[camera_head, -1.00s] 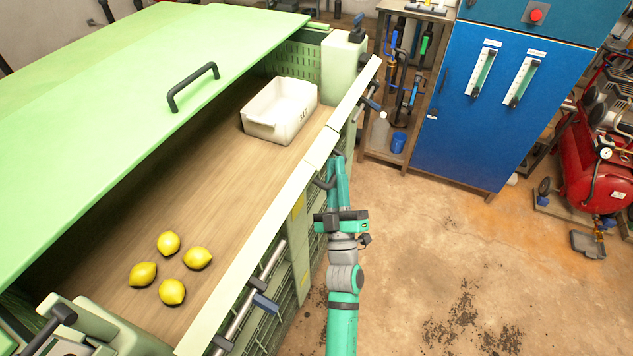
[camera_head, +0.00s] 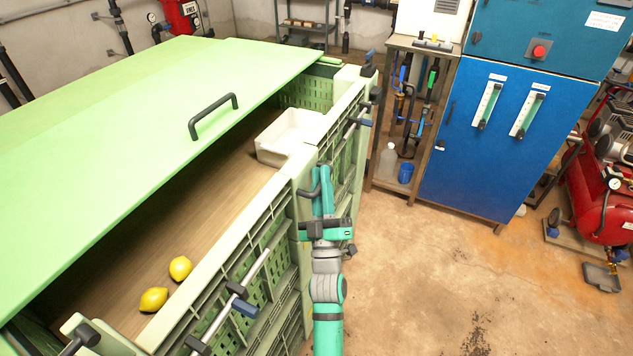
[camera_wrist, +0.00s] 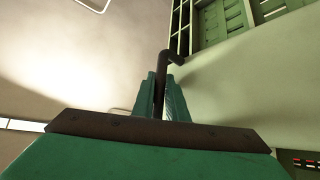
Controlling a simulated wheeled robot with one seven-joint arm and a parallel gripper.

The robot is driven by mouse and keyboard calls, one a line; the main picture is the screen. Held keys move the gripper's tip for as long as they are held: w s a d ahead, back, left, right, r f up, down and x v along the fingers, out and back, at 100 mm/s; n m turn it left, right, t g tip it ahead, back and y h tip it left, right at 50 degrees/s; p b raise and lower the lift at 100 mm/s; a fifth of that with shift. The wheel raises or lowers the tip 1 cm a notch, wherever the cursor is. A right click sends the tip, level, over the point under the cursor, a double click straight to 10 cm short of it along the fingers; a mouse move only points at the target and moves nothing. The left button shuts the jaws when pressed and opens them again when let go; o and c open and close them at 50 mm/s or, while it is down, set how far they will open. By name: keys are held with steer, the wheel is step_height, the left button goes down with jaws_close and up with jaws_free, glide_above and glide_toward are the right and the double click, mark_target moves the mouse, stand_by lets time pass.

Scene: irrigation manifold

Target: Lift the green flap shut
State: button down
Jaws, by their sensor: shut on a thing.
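My gripper (camera_head: 318,190) is at the front wall of the large green crate bin. It is shut on a dark bar handle (camera_wrist: 162,85), which stands between its fingers in the wrist view. The handle meets a pale green panel (camera_wrist: 235,90), which looks like the green flap. In the head view my gripper and arm cover much of this spot, so the flap's exact tilt cannot be told. The rim of the front wall steps near my gripper.
A broad green lid (camera_head: 120,140) with a black handle (camera_head: 213,117) covers much of the bin. A white tray (camera_head: 285,137) and two lemons (camera_head: 180,268) show inside. Clamp rods (camera_head: 245,290) jut from the front. A blue cabinet (camera_head: 492,140) stands right; the floor (camera_head: 420,270) between is open.

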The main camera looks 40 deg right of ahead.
steer(key=shift+w+f, duration=0.2)
steer(key=shift+f, duration=0.35)
steer(key=c, duration=1.9)
jaws_free()
steer(key=shift+a, duration=0.1)
steer(key=shift+c, duration=0.2)
steer(key=shift+o, duration=0.7)
steer(key=shift+r, duration=0.15)
steer(key=shift+r, duration=0.1)
steer(key=shift+s, duration=0.1)
steer(key=v, duration=1.1)
